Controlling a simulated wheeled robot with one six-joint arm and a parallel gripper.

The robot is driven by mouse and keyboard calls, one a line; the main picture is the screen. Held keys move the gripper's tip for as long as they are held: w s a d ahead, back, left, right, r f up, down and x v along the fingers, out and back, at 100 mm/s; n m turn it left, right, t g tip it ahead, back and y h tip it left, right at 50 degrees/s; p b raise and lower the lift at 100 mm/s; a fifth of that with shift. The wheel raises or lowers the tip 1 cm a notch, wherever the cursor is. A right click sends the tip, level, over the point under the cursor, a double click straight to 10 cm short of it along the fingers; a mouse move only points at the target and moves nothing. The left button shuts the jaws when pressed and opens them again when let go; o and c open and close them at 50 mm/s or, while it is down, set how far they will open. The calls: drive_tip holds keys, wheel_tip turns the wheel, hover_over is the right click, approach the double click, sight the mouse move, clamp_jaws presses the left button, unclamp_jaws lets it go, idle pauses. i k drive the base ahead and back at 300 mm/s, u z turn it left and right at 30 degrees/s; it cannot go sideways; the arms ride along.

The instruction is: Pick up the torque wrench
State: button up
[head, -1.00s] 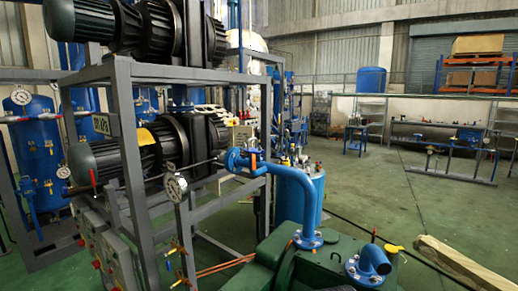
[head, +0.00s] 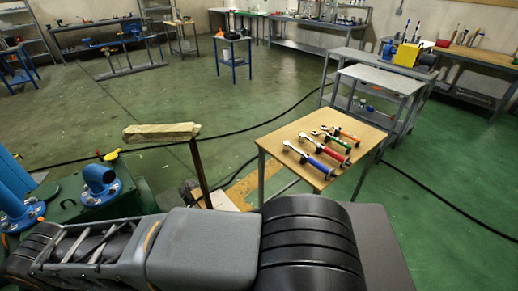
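Several hand tools lie side by side on a small wooden-topped table (head: 282,142) right of centre in the head view. One has a blue handle (head: 318,166), one a red handle (head: 334,155), one a green handle (head: 339,143) and one an orange handle (head: 349,136). Their metal heads point left. The blue-handled and red-handled tools look longest. They are too small for me to tell which is the torque wrench. My gripper is not in view.
A grey shelf table (head: 378,78) stands just behind the tool table. A wooden beam (head: 161,132) sticks out at left, near blue pipe fittings (head: 100,183). A black hose (head: 242,126) crosses the green floor. A dark ribbed body fills the bottom; I cannot tell whether it is mine.

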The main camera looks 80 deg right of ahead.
sight(287, 145)
drive_tip(key=z, duration=5)
drive_tip(key=i, duration=1.7)
drive_tip(key=u, duration=3.75)
